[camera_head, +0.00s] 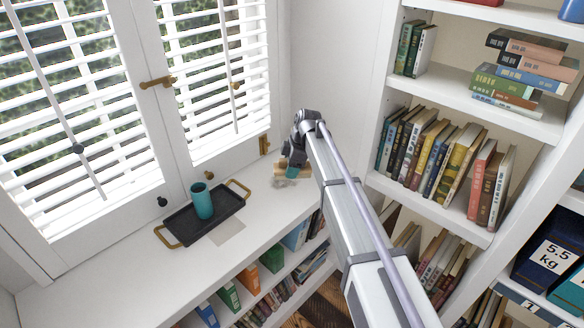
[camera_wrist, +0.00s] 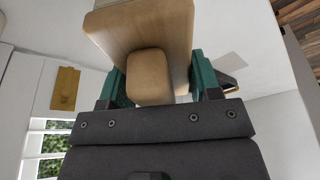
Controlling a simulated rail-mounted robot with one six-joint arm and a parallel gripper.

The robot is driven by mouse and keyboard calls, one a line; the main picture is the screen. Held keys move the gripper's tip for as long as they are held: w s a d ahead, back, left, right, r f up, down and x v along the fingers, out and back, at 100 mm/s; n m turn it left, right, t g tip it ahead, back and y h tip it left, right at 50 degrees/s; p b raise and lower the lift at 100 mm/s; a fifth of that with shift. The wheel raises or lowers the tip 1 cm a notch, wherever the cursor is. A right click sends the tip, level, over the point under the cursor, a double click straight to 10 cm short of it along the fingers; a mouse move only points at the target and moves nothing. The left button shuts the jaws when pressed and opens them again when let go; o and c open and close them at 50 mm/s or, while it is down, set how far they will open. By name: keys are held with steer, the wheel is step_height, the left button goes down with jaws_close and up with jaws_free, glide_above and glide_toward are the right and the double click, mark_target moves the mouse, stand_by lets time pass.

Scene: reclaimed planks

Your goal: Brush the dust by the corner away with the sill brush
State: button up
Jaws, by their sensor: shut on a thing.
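My gripper (camera_head: 291,170) is over the right end of the white sill, near the corner by the window. In the wrist view its teal fingers (camera_wrist: 160,86) are shut on the wooden sill brush (camera_wrist: 140,30), with the rounded wooden grip (camera_wrist: 149,78) between them. In the head view only a small pale brown part of the brush (camera_head: 281,184) shows under the gripper, close to the sill. I cannot tell whether its bristles touch the sill. No dust can be made out; the corner is partly hidden by my gripper.
A black tray (camera_head: 184,229) with brass handles holds a teal cup (camera_head: 201,201), left of the gripper. A flat greyish square patch (camera_head: 228,232) lies on the sill (camera_head: 110,277) beside it. Shuttered windows stand behind; a bookcase (camera_head: 447,203) stands on the right.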

mark_target(287, 193)
steer(key=shift+a+f+b, duration=0.1)
steer(key=shift+f+b, duration=0.4)
step_height(287, 193, down, 7)
steer(key=b, duration=0.6)
steer(key=shift+r+b, duration=0.1)
steer(key=shift+b, duration=0.3)
steer(key=shift+w+a+r, duration=0.2)
steer(key=shift+w+a, duration=0.3)
steer(key=shift+a, duration=0.05)
steer(key=shift+w+a, duration=1.5)
steer(key=shift+a, duration=0.2)
steer(key=shift+w+a, duration=1.5)
steer(key=shift+a, duration=0.2)
steer(key=shift+s+d, duration=1.75)
steer(key=shift+d, duration=0.15)
steer(key=shift+s+d, duration=1.7)
steer(key=shift+d, duration=0.2)
steer(key=shift+w+a, duration=0.55)
steer(key=shift+w, duration=0.05)
steer(key=shift+w+a, duration=1.5)
steer(key=shift+a, duration=0.2)
steer(key=shift+w+a, duration=1.5)
steer(key=shift+a, duration=0.2)
steer(key=p+v, duration=0.2)
steer(key=shift+s+a+r+p, duration=0.15)
steer(key=shift+s+p, duration=0.05)
steer(key=shift+p, duration=0.15)
step_height(287, 193, up, 5)
steer(key=p, duration=0.5)
steer(key=shift+r, duration=0.15)
